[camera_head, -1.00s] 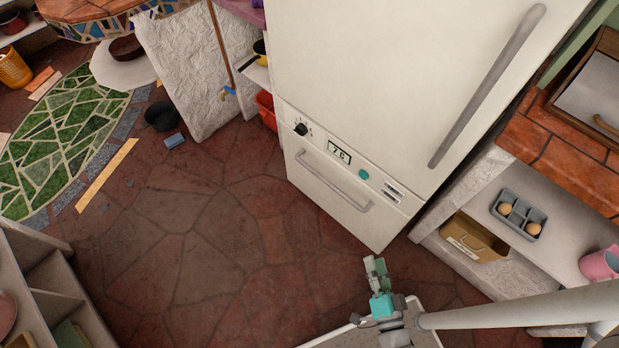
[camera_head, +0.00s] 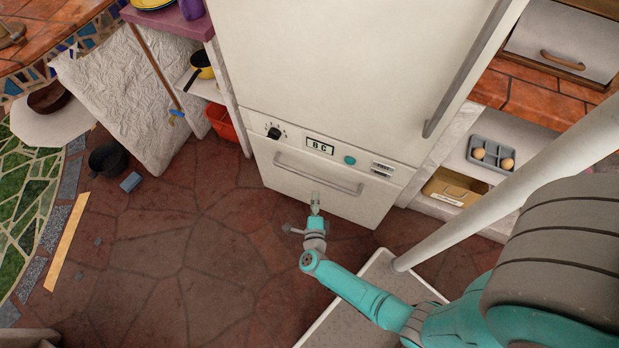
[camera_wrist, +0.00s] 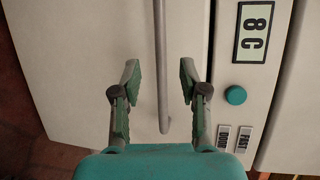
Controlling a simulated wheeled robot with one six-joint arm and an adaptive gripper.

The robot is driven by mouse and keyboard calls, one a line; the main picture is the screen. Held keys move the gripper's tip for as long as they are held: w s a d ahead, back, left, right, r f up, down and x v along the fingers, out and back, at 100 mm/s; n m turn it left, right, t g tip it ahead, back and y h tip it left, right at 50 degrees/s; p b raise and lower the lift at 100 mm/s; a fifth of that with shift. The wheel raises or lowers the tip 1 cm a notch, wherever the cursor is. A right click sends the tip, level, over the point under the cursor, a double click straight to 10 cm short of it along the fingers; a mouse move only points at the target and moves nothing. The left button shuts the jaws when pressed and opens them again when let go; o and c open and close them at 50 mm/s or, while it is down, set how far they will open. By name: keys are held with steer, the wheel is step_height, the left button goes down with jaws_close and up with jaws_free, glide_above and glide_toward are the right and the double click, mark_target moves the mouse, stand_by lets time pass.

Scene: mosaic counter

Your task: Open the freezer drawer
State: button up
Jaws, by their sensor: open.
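The freezer drawer (camera_head: 350,205) is the low white front at the bottom of the fridge, and it is shut. Its grey bar handle (camera_head: 318,175) runs across the upper part of the drawer. In the wrist view the handle (camera_wrist: 161,60) shows as an upright bar between the two fingers. My gripper (camera_head: 315,203) is in front of the drawer, below the handle in the head view. In the wrist view my gripper (camera_wrist: 158,82) is open, one finger on each side of the bar, with gaps on both sides. I cannot tell the depth left to the bar.
Above the drawer is a panel with a dial (camera_head: 274,133), a display (camera_head: 320,146) and a teal button (camera_head: 349,160). A shelf with an egg tray (camera_head: 490,155) stands right. A dark pot (camera_head: 108,160) and a blue block (camera_head: 131,182) lie left. The floor before the drawer is open.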

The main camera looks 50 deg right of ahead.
mark_target(315, 178)
steer(key=x, duration=1)
steer(key=shift+d+f, duration=0.1)
steer(key=shift+d, duration=0.05)
jaws_close()
